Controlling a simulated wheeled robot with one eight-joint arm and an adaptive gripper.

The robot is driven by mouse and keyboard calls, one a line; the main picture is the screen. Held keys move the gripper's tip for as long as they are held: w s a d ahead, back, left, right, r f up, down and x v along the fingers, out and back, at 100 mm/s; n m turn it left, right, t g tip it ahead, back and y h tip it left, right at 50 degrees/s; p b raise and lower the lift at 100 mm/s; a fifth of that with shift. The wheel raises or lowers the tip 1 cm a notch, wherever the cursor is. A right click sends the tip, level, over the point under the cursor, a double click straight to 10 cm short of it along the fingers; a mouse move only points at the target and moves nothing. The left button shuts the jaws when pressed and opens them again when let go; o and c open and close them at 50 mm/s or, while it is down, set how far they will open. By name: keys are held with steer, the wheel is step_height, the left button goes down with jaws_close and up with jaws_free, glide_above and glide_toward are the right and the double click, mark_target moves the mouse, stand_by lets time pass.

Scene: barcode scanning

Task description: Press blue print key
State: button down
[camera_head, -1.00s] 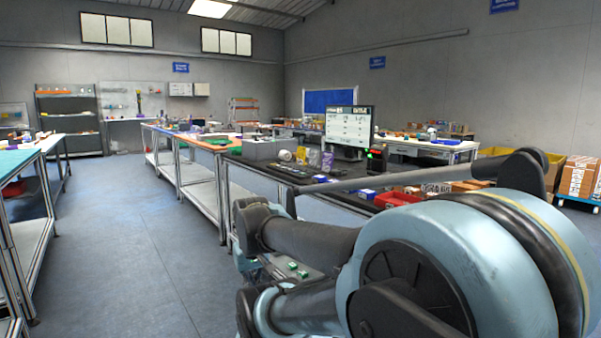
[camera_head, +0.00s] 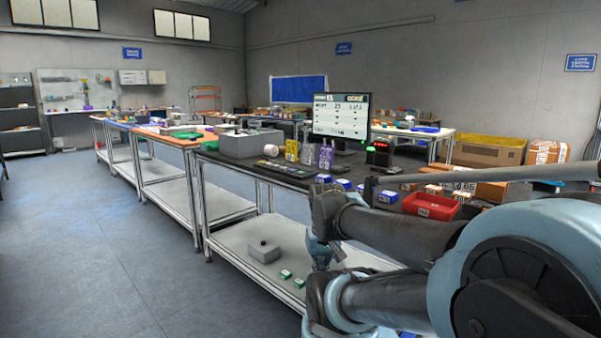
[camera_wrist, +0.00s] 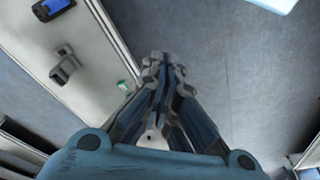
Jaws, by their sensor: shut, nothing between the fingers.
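The blue print key cannot be made out for sure in either view. In the head view a dark, flat panel (camera_head: 285,169) with small keys lies near the front edge of the black table top (camera_head: 345,178); single key colours are too small to tell. A monitor (camera_head: 342,115) stands lit behind it. My gripper (camera_wrist: 162,62) is shut and empty in the wrist view, pointing down above the floor beside a pale shelf. In the head view my gripper (camera_head: 319,250) hangs low in front of the table, below its top and apart from the panel.
A red tray (camera_head: 431,205) and small blue boxes (camera_head: 387,197) stand on the table's right part. A grey box (camera_head: 264,252) and small green-white boxes (camera_head: 286,274) lie on the lower shelf. A black device with a blue face (camera_wrist: 55,9) shows in the wrist view. Floor at left is clear.

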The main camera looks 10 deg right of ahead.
step_height(320, 180, up, 28)
steer(key=n+t+h, duration=0.2)
steer(key=n+t, duration=0.4)
steer(key=t, duration=0.1)
glide_above(290, 170)
steer(key=shift+w+d+r, duration=0.1)
steer(key=shift+w, duration=0.15)
steer(key=shift+f, duration=4.45)
